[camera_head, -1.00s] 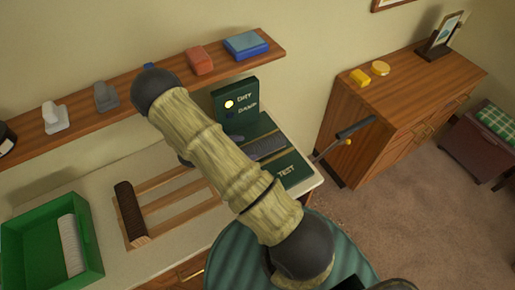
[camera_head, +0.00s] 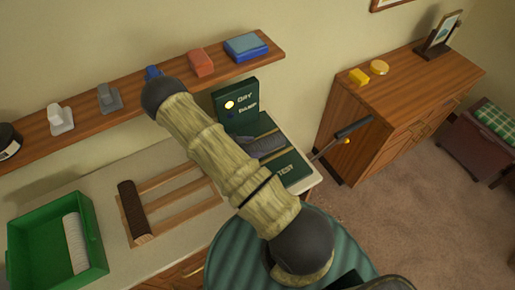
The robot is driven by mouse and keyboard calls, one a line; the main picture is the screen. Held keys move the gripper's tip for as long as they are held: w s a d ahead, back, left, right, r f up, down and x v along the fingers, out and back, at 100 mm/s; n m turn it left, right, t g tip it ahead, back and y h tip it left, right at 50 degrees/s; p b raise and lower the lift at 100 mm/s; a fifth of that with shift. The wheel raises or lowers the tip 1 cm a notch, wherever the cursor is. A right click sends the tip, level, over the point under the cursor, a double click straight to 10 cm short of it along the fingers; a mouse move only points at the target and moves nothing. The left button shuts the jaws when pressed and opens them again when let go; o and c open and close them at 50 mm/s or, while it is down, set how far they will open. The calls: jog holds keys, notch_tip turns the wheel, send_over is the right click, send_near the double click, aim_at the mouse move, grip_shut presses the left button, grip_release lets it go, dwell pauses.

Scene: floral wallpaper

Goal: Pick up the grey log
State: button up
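A dark grey, log-like piece (camera_head: 264,145) lies on the green tester (camera_head: 297,167) marked TEST, partly hidden behind my arm. A pale grey-white log (camera_head: 75,243) lies in the green tray (camera_head: 38,219) at the lower left. A dark brown log (camera_head: 132,208) lies across the left end of a wooden slatted rack (camera_head: 172,177). My arm crosses the middle of the view and hides part of the rack and tester. My gripper is not visible, so its hold and its place relative to the logs cannot be seen.
A wooden shelf (camera_head: 130,97) above the counter holds several small items. The tester's upright panel (camera_head: 236,103) reads DRY and DAMP, with a lit lamp by DRY. A lever-like handle (camera_head: 353,129) sticks out right. A wooden cabinet (camera_head: 415,90) stands beyond.

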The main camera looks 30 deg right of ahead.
aim_at(253, 146)
jog(key=c, duration=1)
jog(key=shift+r, duration=0.1)
jog(key=shift+c, duration=0.2)
jog(key=shift+r+b, duration=1.45)
jog(key=shift+r, duration=3.5)
